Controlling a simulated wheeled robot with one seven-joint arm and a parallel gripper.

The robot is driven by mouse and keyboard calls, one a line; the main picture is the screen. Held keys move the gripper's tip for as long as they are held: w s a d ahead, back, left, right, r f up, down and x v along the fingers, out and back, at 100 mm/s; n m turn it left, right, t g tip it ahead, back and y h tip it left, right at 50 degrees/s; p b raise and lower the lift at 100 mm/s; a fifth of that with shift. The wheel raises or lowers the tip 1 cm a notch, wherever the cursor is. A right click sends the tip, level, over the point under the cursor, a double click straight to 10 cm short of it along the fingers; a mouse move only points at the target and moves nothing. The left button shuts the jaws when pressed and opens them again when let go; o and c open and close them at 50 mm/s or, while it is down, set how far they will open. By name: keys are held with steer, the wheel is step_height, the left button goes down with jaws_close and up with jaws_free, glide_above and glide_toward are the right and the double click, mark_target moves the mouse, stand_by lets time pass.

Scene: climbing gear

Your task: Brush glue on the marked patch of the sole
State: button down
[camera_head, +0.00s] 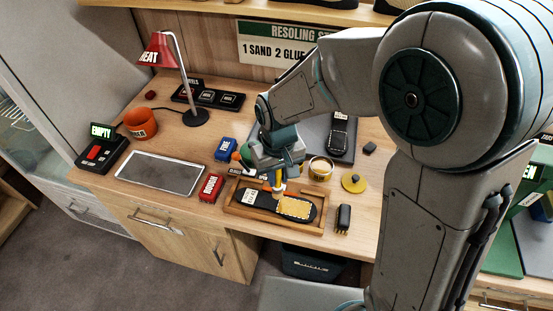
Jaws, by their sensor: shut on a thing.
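A dark shoe sole (259,200) lies flat in a shallow wooden tray (232,208) near the table's front edge. The marked patch (296,207) is a pale yellow area on the sole's right part. My gripper (278,174) is above the tray, over the middle of the sole. It is shut on a brush (280,187) with a yellowish handle, held roughly upright. The brush tip is close to the left edge of the patch; I cannot tell whether it touches. An open glue pot (321,168) stands just behind the tray, to the right of my gripper.
A yellow lid (354,183) and a black brush (343,218) lie right of the tray. A red block (211,187) and a blue block (225,149) stand to its left, with a grey tray (160,173) further left.

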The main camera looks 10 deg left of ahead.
steer(key=shift+r+p, duration=1.55)
steer(key=shift+r, duration=0.95)
